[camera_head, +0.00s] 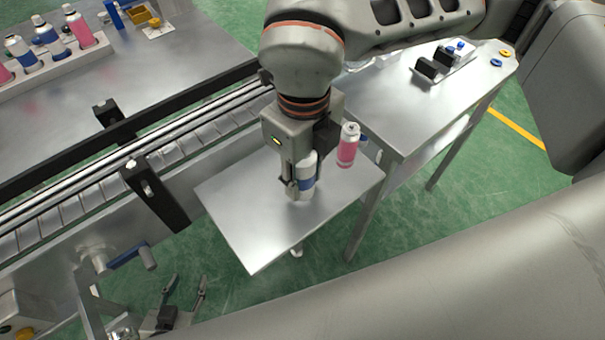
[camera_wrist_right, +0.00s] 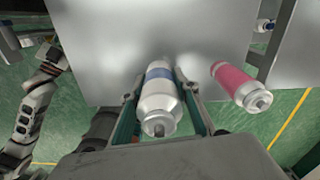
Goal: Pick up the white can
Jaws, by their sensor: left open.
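The white can (camera_head: 306,184) with a blue band stands on a small metal table (camera_head: 250,235). In the right wrist view the white can (camera_wrist_right: 158,100) lies between the two fingers of my right gripper (camera_wrist_right: 160,88). In the head view my right gripper (camera_head: 301,184) reaches down around the can, with a finger on each side. I cannot tell whether the fingers press on it. My left gripper (camera_head: 182,298) is open and empty at the lower left, below the table and away from the can.
A pink can (camera_head: 347,146) stands close to the right of the white can; it also shows in the wrist view (camera_wrist_right: 240,86). A conveyor (camera_head: 150,165) with black rails runs at the left. A rack of cans (camera_head: 50,65) is at the upper left. A side table (camera_head: 400,115) stands at the right.

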